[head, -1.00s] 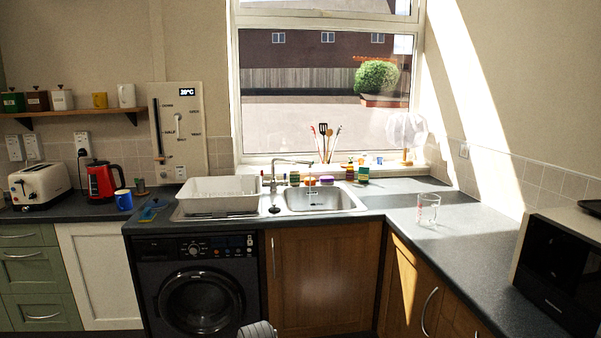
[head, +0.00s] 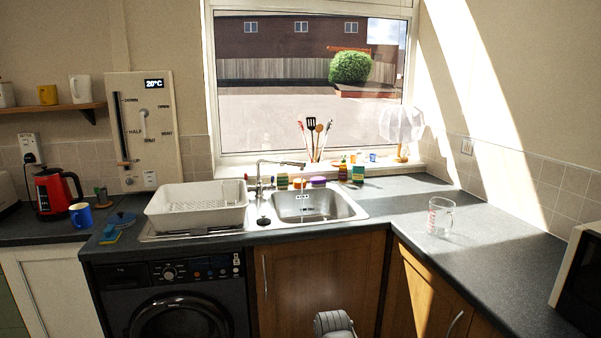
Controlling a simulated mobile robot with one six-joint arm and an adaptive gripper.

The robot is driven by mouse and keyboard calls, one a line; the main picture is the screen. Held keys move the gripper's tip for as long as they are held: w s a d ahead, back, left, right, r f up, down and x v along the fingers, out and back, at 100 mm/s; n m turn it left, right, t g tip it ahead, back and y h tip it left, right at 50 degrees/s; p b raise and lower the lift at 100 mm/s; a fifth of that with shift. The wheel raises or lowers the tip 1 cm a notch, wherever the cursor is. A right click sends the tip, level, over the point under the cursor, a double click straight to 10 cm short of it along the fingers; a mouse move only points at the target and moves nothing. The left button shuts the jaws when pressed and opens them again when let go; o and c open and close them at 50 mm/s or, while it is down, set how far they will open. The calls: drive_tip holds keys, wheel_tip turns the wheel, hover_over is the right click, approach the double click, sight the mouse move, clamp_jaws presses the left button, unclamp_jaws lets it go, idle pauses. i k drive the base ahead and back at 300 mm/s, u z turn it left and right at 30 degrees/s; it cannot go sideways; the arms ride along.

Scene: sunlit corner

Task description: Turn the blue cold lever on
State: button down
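The tap (head: 262,176) stands behind the sink (head: 315,207), at the left end of its back rim, with its spout reaching right over the basin. A small red spot shows at the tap's left side. The blue cold lever is too small to make out clearly at the tap. A grey ribbed part of my own arm (head: 335,323) shows at the bottom edge, well below the worktop and in front of the cupboard doors. My gripper's fingers are not in view.
A white dish rack (head: 198,206) stands left of the tap. Sponges (head: 318,182) and a utensil pot line the back of the sink. A glass jug (head: 440,217) stands on the right worktop (head: 490,245). The worktop around the jug is clear.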

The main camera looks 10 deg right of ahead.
sight(272, 187)
drive_tip(key=i, duration=1.05)
drive_tip(key=u, duration=0.6)
